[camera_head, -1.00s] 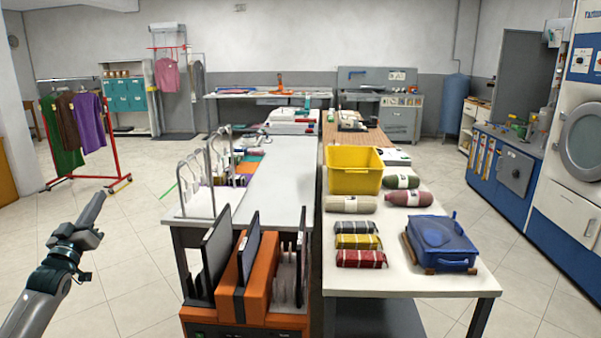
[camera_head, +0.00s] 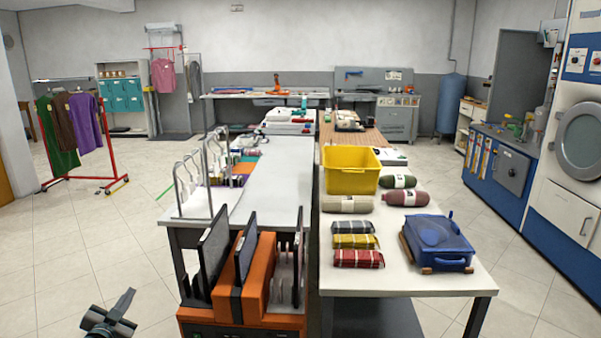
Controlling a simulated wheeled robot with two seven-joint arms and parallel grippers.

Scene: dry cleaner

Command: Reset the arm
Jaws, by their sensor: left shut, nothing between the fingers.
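My left gripper (camera_head: 122,305) shows at the bottom left of the head view, over the tiled floor. It is shut and empty, with its fingers pointing up and to the right. It is apart from the orange rack and the tables. Most of my left arm is below the picture's edge. My right gripper and right arm are not in view.
A white table (camera_head: 410,280) on the right holds a yellow bin (camera_head: 350,180), rolled cloths and a blue case (camera_head: 437,245). An orange machine (camera_head: 257,290) stands before the left table (camera_head: 275,185). A clothes rack (camera_head: 110,150) is far left. Floor between is clear.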

